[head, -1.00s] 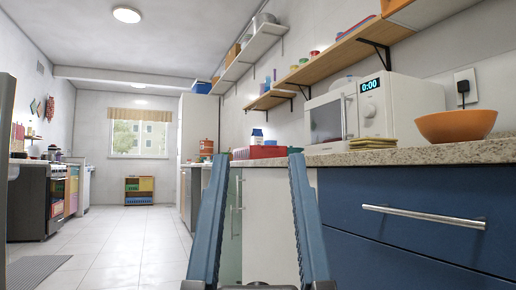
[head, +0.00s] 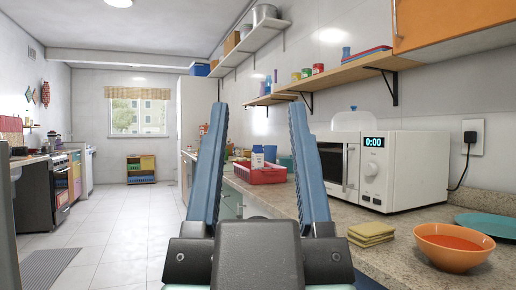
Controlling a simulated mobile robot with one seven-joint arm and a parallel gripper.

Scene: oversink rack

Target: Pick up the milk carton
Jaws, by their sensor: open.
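A small white carton with a blue part (head: 257,158), which looks like the milk carton, stands at the red crate (head: 262,174) on the counter. I cannot tell whether it is inside the crate or behind it. My gripper (head: 257,106) is open and empty, its two blue fingers pointing up and forward. The carton shows between the fingers but is well beyond them, and nothing touches it. The right finger covers part of the counter beyond.
A white microwave (head: 385,170), folded yellow cloths (head: 371,233), an orange bowl (head: 454,247) and a teal plate (head: 475,226) are on the counter at right. Wooden shelves (head: 330,75) hang above. The tiled floor (head: 120,215) at left is open.

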